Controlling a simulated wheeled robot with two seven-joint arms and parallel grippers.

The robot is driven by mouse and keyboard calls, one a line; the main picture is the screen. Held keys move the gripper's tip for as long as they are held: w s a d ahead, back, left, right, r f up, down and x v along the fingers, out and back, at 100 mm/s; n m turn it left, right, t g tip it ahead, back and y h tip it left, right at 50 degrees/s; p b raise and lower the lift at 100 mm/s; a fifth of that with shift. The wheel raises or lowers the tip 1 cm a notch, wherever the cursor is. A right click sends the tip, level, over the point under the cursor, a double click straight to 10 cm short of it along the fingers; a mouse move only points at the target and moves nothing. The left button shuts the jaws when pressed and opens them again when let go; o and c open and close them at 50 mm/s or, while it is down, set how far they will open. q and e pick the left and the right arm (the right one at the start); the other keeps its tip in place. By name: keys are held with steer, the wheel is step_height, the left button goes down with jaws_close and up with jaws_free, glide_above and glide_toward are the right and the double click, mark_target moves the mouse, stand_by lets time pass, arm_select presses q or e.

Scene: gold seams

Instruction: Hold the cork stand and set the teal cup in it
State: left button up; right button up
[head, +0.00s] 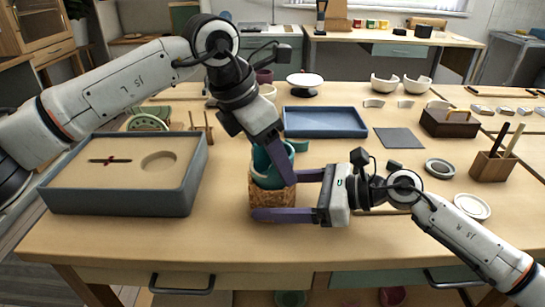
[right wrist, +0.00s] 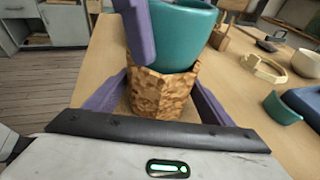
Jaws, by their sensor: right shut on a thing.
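The teal cup (head: 261,162) sits upright at the mouth of the cork stand (head: 272,199), its lower part hidden by the stand's rim. The cup also shows in the right wrist view (right wrist: 184,32), above the stand (right wrist: 160,95). My right gripper (head: 275,196) is shut on the stand, one finger on each side. My left gripper (head: 280,168) comes down from above. One purple finger lies along the near side of the cup; the other finger is hidden, so its grip is unclear. How deep the cup sits is hidden.
A grey-walled box with a tan inset (head: 75,188) stands left. A blue tray (head: 325,121) lies behind the cup, with a grey mat (head: 399,138) to its right. A pen holder (head: 492,166), a grey ring (head: 439,168) and a white dish (head: 472,206) are right. The front table area is clear.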

arm_select(q)
steer(key=shift+f, duration=0.25)
stand_by(0.5)
steer(key=o, duration=1.4)
steer(key=shift+o, duration=0.2)
steer(key=shift+r, duration=0.15)
steer(key=shift+r, duration=2.85)
arm_select(e)
steer(key=o, duration=0.9)
steer(key=shift+c, duration=0.2)
